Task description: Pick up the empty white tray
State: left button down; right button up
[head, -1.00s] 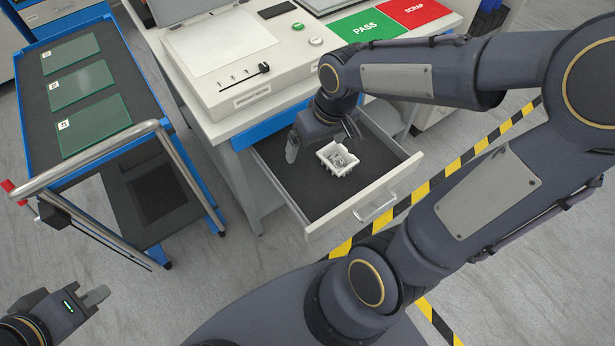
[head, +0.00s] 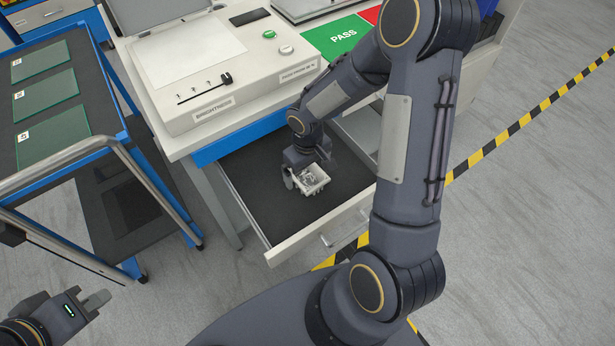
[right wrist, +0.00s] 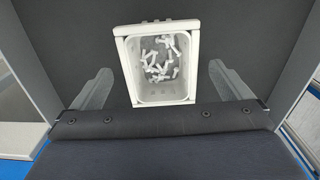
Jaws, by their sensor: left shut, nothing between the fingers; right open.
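A small white tray (head: 314,188) sits in the open drawer. It is not empty: several small pale pieces lie in it, clear in the right wrist view, where the tray (right wrist: 194,65) is at the top centre. My right gripper (head: 307,172) is over the drawer at the tray. In the right wrist view its open fingers (right wrist: 163,85) stand left and right of the tray, with a gap on each side. My left gripper (head: 97,300) is shut and empty at the lower left, far from the drawer.
The drawer (head: 255,195) has a dark floor and raised walls around the tray. Above it is a bench with a light box (head: 190,60), a green PASS mat (head: 340,38) and a pale-rimmed container (head: 300,12). A blue cart (head: 110,135) with green panels stands left.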

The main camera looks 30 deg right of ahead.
jog(key=shift+f, duration=0.35)
jog(key=shift+c, duration=0.5)
jog(key=c, duration=1)
